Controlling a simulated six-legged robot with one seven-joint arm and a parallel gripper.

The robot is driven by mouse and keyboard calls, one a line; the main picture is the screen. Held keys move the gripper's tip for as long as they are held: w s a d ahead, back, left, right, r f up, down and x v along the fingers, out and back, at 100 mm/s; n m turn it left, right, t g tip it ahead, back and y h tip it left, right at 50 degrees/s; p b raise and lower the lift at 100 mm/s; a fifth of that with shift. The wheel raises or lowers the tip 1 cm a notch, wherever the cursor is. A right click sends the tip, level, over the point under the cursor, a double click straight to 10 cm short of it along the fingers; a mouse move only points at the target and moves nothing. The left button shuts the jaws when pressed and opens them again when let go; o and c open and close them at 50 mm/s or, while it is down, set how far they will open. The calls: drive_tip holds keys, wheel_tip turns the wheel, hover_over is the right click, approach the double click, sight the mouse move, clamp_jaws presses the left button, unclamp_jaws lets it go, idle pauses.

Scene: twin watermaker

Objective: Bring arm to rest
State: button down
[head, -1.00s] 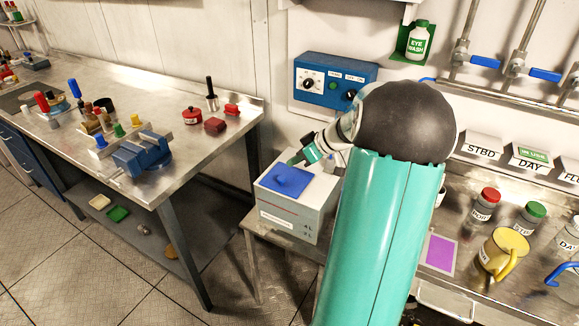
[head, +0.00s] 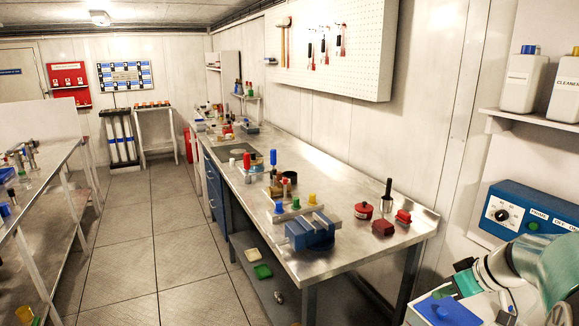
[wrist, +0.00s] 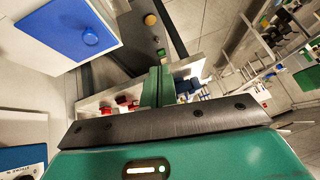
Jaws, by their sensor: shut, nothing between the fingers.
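My gripper (head: 460,279) shows at the lower right of the head view, at the end of my teal and white arm. It is above and beside a white box with a blue lid (head: 447,311). In the wrist view my green fingers (wrist: 157,85) are together with nothing between them. The blue lid (wrist: 60,28) and its round knob are at the upper left there, apart from the fingers. Most of my arm is cut off by the right edge of the head view.
A blue control box (head: 530,214) is on the wall behind my arm. A steel workbench (head: 345,245) with a blue vise (head: 312,232) and several tools stands to the left. The tiled floor aisle (head: 130,240) at left is clear. A shelf (head: 530,117) holds white bottles.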

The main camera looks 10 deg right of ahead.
drive_tip(key=s+a+r+g+h, duration=0.1)
drive_tip(key=s+a+r, duration=0.1)
drive_tip(key=a, duration=0.6)
drive_tip(key=s+a+r+g+h, duration=0.1)
drive_tip(key=s+a+r, duration=0.1)
drive_tip(key=a, duration=0.6)
drive_tip(key=s+a+m+t+h, duration=0.1)
drive_tip(key=s+a+m, duration=0.1)
drive_tip(key=s+a, duration=0.8)
drive_tip(key=shift+a+r+h, duration=0.2)
drive_tip(key=shift+a+h, duration=0.1)
drive_tip(key=shift+a, duration=0.4)
